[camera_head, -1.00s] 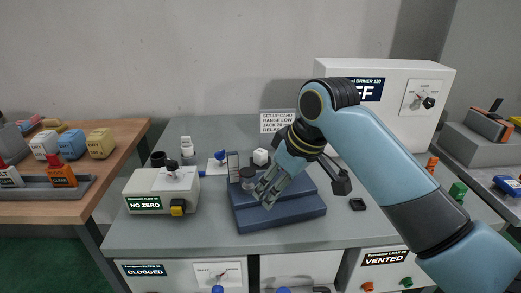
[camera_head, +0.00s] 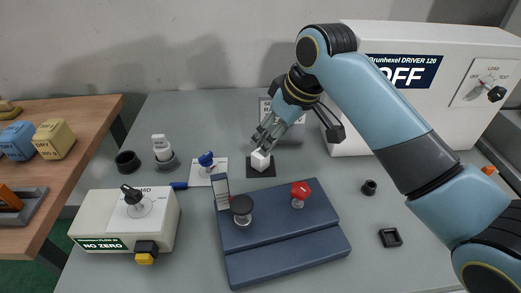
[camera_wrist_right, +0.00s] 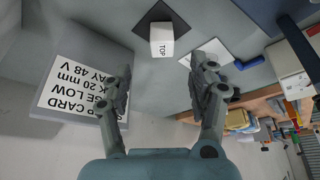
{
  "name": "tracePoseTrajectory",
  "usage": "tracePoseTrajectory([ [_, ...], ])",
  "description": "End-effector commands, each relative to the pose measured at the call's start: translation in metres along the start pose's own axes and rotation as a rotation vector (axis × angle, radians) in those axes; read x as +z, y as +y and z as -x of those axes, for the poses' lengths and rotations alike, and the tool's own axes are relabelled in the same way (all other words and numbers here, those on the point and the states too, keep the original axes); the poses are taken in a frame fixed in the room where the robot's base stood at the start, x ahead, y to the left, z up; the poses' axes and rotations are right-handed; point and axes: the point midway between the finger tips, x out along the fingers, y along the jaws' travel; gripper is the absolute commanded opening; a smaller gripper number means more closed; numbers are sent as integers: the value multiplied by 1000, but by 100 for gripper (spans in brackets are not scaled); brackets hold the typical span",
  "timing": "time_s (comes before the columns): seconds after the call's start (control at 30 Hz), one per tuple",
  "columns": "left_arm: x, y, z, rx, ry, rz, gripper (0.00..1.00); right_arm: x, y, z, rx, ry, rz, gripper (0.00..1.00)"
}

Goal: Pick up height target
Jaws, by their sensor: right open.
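The likely height target is a small white cube (camera_head: 260,160) on a dark square pad (camera_head: 261,170) at the back middle of the grey bench. In the right wrist view the cube (camera_wrist_right: 162,40) carries the word TOP and sits on its dark pad (camera_wrist_right: 179,14). My right gripper (camera_head: 265,139) is open just above and behind the cube. In the wrist view the fingers (camera_wrist_right: 158,76) are spread apart with nothing between them, and the cube lies beyond their tips. My left gripper is not in view.
A blue stepped block (camera_head: 284,246) with a red knob (camera_head: 300,190) stands in front of the cube. A setup card (camera_wrist_right: 82,88) stands beside the gripper. The white driver box (camera_head: 430,85) is at the back right. A NO ZERO device (camera_head: 150,225) is front left.

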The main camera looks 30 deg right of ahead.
Motion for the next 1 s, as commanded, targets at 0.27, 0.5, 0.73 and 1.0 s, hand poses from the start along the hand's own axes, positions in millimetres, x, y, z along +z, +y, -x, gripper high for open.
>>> tracePoseTrajectory([
  [0.27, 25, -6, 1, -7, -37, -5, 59, -1, -1, -36, -1, 1, 0, 60],
  [0.5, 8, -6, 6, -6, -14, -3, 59, -4, -2, -66, -2, -2, -1, 60],
  [0.73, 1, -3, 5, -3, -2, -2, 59, -3, -2, -89, 0, 1, 1, 60],
  [1.0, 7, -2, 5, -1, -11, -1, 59, -3, -2, -89, 0, 1, 1, 49],
])
